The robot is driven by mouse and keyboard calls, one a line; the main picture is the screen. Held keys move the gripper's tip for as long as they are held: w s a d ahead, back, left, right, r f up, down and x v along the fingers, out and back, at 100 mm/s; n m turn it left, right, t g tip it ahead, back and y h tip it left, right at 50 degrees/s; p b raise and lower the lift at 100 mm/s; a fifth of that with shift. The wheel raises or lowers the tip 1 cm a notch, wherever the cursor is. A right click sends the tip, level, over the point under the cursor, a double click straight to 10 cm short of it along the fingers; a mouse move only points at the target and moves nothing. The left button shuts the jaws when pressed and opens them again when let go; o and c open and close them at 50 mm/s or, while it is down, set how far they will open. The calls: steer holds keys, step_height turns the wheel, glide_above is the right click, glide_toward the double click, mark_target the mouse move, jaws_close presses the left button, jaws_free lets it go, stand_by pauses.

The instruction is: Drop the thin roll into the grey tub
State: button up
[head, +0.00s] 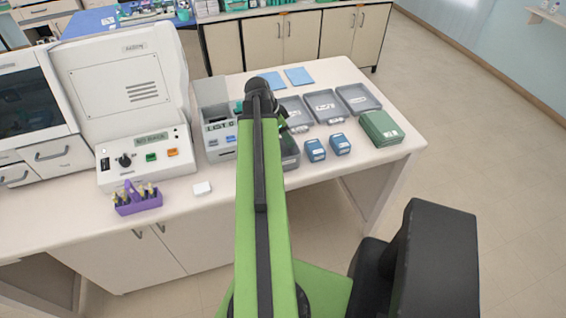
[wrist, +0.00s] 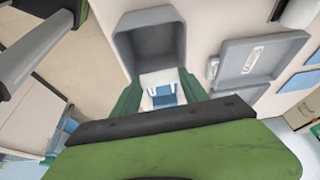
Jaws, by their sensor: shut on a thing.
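The thin roll (wrist: 162,92), white with a blue band, is between the green fingers of my gripper (wrist: 160,86) in the wrist view. My gripper is shut on it. The grey tub (wrist: 150,22) is open-topped and lies just beyond the fingertips in the wrist view. The roll overlaps the tub's near edge in that picture, and its height over it cannot be told. In the head view my arm hides the roll and most of my gripper, and the dark grey tub (head: 290,153) shows partly beside the arm.
Shallow grey labelled trays (head: 323,106) stand behind and right of the tub. Two small blue boxes (head: 315,150) and a green box (head: 381,128) stand to the right. A grey device (head: 222,145) is left of my arm. A purple rack (head: 138,203) holds several tubes.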

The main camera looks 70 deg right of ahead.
step_height(320, 180, down, 2)
steer(key=shift+f+b, duration=0.25)
steer(key=shift+b, duration=0.45)
steer(key=shift+r, duration=0.1)
steer(key=shift+s, duration=0.1)
steer(key=o, duration=1.5)
steer(key=p+v, duration=1.6)
steer(key=v, duration=0.1)
steer(key=shift+a+r, duration=0.1)
steer(key=shift+r, duration=0.1)
